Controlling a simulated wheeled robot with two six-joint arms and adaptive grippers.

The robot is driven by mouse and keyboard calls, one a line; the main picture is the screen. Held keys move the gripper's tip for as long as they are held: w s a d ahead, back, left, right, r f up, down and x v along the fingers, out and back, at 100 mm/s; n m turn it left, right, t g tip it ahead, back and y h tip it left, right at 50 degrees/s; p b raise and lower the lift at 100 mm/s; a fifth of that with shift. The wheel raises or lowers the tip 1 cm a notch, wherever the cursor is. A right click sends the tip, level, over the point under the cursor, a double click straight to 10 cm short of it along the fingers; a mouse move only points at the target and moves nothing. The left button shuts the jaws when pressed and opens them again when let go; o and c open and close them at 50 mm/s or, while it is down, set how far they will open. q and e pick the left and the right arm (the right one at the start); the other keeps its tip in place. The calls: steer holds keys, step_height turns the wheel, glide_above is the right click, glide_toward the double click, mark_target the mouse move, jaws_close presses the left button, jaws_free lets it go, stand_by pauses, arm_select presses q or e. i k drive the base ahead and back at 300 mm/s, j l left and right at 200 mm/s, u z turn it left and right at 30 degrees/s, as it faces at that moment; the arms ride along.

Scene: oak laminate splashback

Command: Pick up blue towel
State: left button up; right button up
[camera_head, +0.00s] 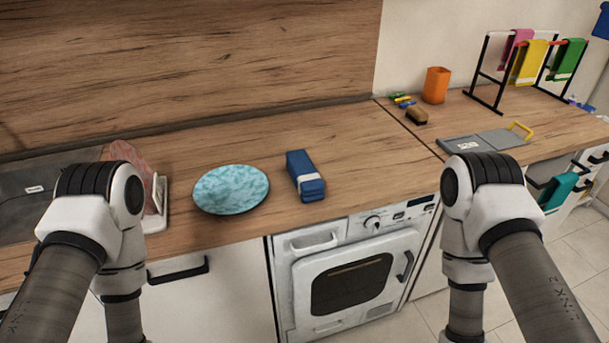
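A folded dark blue towel (305,174) with a pale band lies on the wooden counter, near its front edge, right of the light blue plate. Nothing touches it. My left arm stands at the left and my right arm at the right, both in front of the counter. Both arms run down out of the bottom of the picture, so neither gripper shows.
A mottled light blue plate (231,189) lies left of the towel. A white appliance (352,282) stands below the counter. At the right are a grey board (484,141), an orange cup (436,85), a brown sponge (416,115), a black towel rack (482,82) and a hanging teal cloth (558,191).

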mark_target(310, 185)
steer(key=i+l+u, duration=0.1)
steer(key=l, duration=0.35)
steer(key=i+l+u, duration=0.1)
steer(key=l, duration=0.3)
steer(key=i+l+u, duration=0.1)
steer(key=l, duration=0.35)
steer(key=i+l+u, duration=0.1)
steer(key=l, duration=0.35)
